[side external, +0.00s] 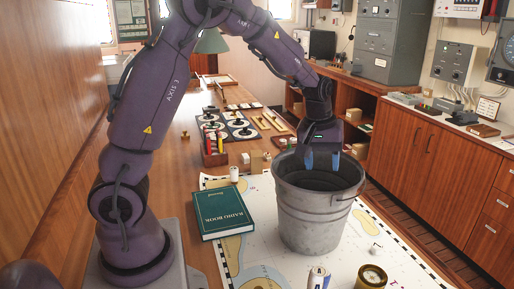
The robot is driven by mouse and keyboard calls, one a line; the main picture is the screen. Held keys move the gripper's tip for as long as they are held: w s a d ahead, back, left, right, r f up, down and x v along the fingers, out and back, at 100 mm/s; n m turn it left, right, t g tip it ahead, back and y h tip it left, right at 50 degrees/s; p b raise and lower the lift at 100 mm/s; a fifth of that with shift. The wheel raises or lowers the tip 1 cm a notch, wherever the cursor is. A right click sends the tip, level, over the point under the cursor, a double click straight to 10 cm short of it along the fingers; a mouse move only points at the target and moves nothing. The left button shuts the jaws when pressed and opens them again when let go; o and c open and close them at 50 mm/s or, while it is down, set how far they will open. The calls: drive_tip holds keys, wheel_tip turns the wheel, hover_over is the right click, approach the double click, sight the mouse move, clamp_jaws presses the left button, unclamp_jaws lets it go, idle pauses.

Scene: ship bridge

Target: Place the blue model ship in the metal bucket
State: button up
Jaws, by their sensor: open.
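The metal bucket (312,215) stands upright on the chart, grey and worn, with a wire handle at its side. My gripper (322,162) points down at the bucket's mouth, with its two bluish fingers apart and nothing visible between them. The fingertips overlap the dark opening in this view; how deep they reach is hard to tell. I cannot make out the blue model ship. The bucket's floor is hidden by its near wall.
A rack of coloured items (214,150) and instruments fill the table behind.

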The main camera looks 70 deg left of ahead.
drive_tip(key=s+d+r+m+t, duration=0.1)
drive_tip(key=s+d+r+m, duration=0.2)
drive_tip(key=s, duration=0.4)
drive_tip(key=s+d+r+m+t, duration=0.1)
drive_tip(key=s+d+r+m, duration=0.3)
drive_tip(key=s, duration=0.3)
drive_tip(key=s+d+r+m+t, duration=0.1)
drive_tip(key=s+d+r+m, duration=0.2)
drive_tip(key=s+r, duration=0.2)
drive_tip(key=shift+s+d+m+t, duration=0.3)
drive_tip(key=shift+s+m, duration=0.1)
drive_tip(key=shift+s, duration=0.55)
